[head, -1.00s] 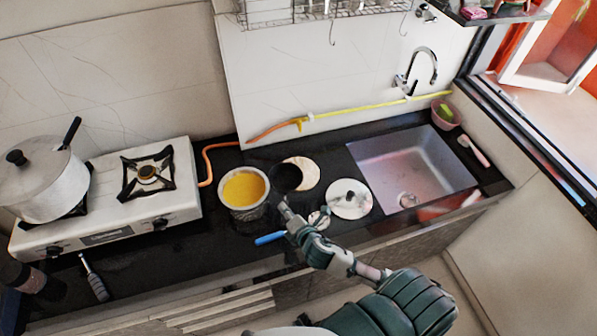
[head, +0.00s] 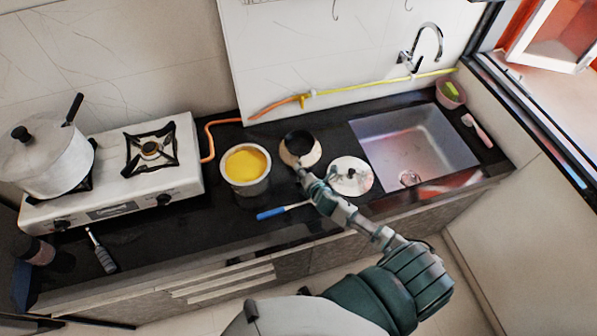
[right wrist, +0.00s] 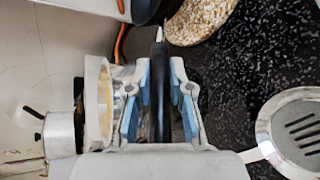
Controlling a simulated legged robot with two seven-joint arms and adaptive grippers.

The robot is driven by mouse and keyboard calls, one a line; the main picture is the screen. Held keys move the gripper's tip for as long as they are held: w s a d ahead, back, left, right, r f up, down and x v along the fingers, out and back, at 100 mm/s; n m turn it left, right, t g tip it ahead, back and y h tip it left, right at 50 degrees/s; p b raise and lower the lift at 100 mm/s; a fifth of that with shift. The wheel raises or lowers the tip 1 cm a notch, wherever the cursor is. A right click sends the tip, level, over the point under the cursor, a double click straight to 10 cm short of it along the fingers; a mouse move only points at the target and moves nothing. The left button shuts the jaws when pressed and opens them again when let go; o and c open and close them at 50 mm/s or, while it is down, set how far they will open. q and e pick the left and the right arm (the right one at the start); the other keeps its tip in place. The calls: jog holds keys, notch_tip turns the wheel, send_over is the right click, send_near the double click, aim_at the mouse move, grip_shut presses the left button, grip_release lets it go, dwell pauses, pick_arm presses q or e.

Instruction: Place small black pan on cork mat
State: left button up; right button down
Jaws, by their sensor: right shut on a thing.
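The small black pan (head: 298,142) is in front of the burner-side wall area, over the cork mat (head: 312,157), whose pale edge shows around the pan's near and right sides. My right gripper (head: 303,174) is shut on the pan's black handle, in front of the pan. In the right wrist view the handle runs between the two blue-padded fingers of the gripper (right wrist: 158,95). There the pan (right wrist: 148,10) is cut off at the top and overlaps the cork mat (right wrist: 203,18). I cannot tell whether the pan touches the mat. My left gripper is out of view.
A pot with yellow contents (head: 246,166) stands close left of the pan. A round metal lid (head: 351,177) lies close on the right. A blue-handled utensil (head: 272,213) lies in front. The sink (head: 415,150) is farther right, the gas stove (head: 115,172) left.

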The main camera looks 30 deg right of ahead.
jog(key=shift+w+d, duration=0.4)
jog(key=shift+w, duration=0.4)
jog(key=shift+d+f, duration=0.15)
jog(key=shift+f, duration=1.65)
jog(key=shift+f, duration=0.15)
jog(key=c, duration=1.1)
grip_release()
jog(key=shift+s, duration=0.1)
jog(key=shift+o, duration=0.2)
